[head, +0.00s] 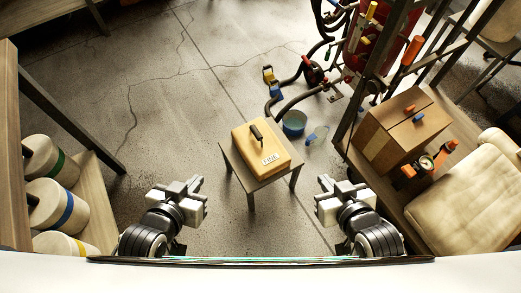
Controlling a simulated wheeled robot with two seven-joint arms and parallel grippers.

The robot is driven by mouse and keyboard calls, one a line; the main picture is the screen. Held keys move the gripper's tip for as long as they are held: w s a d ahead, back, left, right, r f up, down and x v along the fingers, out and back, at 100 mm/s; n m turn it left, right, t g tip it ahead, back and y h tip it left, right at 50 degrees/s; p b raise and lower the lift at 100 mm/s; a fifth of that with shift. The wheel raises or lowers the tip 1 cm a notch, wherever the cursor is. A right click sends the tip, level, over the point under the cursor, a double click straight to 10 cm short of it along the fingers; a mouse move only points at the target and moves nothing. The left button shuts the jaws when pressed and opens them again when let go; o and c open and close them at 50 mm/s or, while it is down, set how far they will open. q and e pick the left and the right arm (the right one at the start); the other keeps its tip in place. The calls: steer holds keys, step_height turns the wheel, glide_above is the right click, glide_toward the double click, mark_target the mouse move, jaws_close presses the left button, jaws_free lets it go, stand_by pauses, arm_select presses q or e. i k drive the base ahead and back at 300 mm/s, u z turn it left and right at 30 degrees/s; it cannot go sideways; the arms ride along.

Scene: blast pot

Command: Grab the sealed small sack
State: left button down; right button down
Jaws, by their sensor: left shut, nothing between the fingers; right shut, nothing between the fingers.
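A large pale beige sack (455,200) lies on the right-hand shelf, closed as far as I can see. A smaller pale bundle (500,143), perhaps another sack, shows behind it, partly cut off by the picture edge. I cannot tell which one is the sealed small sack. My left gripper (196,187) is shut and empty, left of the small stool. My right gripper (324,187) is shut and empty, between the stool and the right shelf. Neither gripper touches a sack.
A tan box-like item (261,148) with a black handle and label sits on the stool (268,182). A cardboard box (402,130) and an orange-fitted gauge (427,163) share the right shelf. Hoses and a blue bucket (294,122) lie behind.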

mark_target(263, 152)
steer(key=u, duration=1.05)
steer(key=k, duration=0.65)
steer(key=z, duration=0.3)
steer(key=i, duration=1)
